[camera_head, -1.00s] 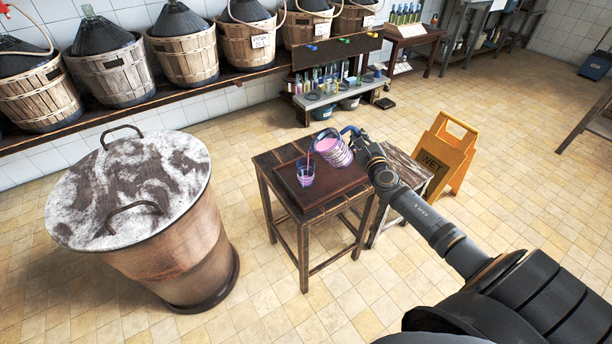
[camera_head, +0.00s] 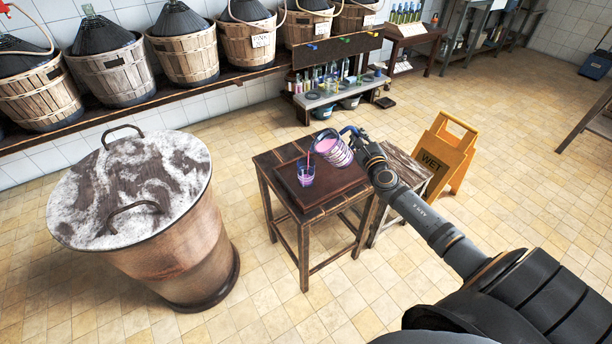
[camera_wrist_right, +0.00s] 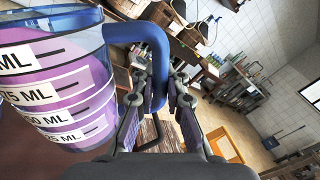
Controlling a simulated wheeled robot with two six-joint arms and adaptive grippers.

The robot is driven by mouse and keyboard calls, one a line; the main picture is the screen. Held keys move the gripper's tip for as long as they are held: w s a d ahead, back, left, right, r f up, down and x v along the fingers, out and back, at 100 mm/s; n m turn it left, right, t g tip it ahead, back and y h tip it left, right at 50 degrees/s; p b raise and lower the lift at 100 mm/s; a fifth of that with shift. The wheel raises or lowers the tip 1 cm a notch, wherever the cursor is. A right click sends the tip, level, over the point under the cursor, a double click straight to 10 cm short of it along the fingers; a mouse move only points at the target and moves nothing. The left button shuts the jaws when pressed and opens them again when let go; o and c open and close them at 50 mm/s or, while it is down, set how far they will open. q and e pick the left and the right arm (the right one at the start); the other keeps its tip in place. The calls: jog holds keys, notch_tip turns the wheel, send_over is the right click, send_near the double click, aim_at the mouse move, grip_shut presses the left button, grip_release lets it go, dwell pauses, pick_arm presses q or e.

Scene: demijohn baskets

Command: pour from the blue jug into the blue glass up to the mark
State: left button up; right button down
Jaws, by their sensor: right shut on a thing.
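The blue jug (camera_head: 334,152) is a clear, marked jug with pink liquid and a blue handle. It is tilted left, with its mouth above and right of the blue glass (camera_head: 306,177). The glass stands upright on the small table's raised board and holds pink liquid. A thin pink-red line runs from the jug's lip into the glass and looks like a stream. My right gripper (camera_head: 358,139) is shut on the jug's handle. In the right wrist view the fingers (camera_wrist_right: 158,103) close around the blue handle (camera_wrist_right: 150,50). The glass's mark is too small to read. My left gripper is not in view.
The small dark wooden table (camera_head: 317,209) bears the glass. A lower stool (camera_head: 408,165) and a yellow wet-floor sign (camera_head: 444,155) stand to its right. A large lidded vat (camera_head: 165,245) stands at the left. Basketed demijohns (camera_head: 183,52) line the back shelf.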

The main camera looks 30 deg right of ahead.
jog(key=shift+a+r+n+p, duration=0.15)
jog(key=shift+r+n+p, duration=0.15)
jog(key=shift+n+p, duration=0.25)
dwell(2.4)
dwell(1.6)
jog(key=shift+f+m+b, duration=0.35)
jog(key=shift+m+b, duration=0.1)
jog(key=shift+d+f+m, duration=0.1)
jog(key=shift+d+m, duration=0.1)
jog(key=shift+m, duration=0.1)
jog(key=shift+r, duration=0.2)
dwell(0.8)
jog(key=shift+r+m+p, duration=0.35)
jog(key=shift+m, duration=0.05)
notch_tip(320, 180, up, 2)
jog(key=m+p, duration=0.1)
jog(key=m, duration=0.2)
